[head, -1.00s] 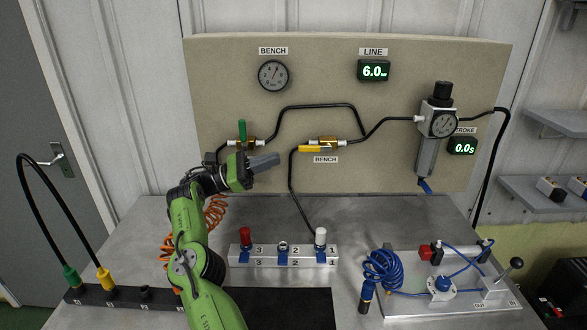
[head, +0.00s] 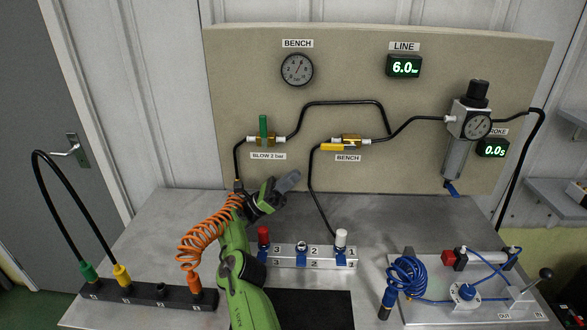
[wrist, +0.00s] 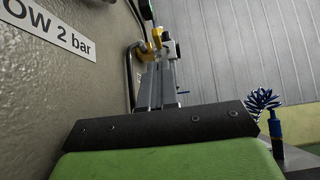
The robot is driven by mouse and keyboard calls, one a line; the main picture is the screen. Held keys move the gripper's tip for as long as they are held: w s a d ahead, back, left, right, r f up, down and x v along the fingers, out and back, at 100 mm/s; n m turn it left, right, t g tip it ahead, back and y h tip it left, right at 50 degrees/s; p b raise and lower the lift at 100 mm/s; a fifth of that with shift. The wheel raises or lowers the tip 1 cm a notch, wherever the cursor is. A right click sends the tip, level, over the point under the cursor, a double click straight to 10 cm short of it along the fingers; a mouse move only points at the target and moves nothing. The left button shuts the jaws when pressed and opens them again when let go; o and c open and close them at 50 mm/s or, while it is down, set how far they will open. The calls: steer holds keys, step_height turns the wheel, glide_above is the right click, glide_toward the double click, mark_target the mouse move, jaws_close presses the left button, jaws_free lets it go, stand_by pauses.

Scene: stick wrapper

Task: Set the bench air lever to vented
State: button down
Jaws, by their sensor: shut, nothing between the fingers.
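The bench air lever is a yellow handle (head: 333,147) on a brass valve (head: 351,140) above the lower BENCH label (head: 347,158). In the head view it lies nearly level, pointing left along the pipe. Yellow valve parts (wrist: 146,48) also show beyond the fingers in the wrist view; I cannot tell the handle's exact angle there. My gripper (head: 290,181) is shut and empty, below and left of the lever and apart from it. Its grey fingers (wrist: 156,86) also show in the wrist view. The bench gauge (head: 297,69) is above left; its reading is too small to tell.
A green lever (head: 263,127) stands upright on the BLOW 2 bar valve at left. A black hose (head: 311,190) drops from the bench valve to the bench. A connector block (head: 312,256) with red and white plugs stands below. A regulator (head: 468,120) hangs at right.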

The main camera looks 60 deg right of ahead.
steer(key=p, duration=1)
glide_toward(332, 147)
step_height(332, 147, up, 2)
steer(key=s, duration=0.1)
steer(key=shift+s+d+r+p, duration=0.45)
steer(key=shift+s+d+p, duration=0.15)
steer(key=shift+s+p, duration=0.15)
steer(key=r+t, duration=0.1)
steer(key=r+t+y+p, duration=0.1)
steer(key=r+p, duration=0.1)
steer(key=r, duration=0.1)
steer(key=shift+w+a+t, duration=0.15)
steer(key=shift+w+t, duration=0.2)
steer(key=shift+t, duration=0.05)
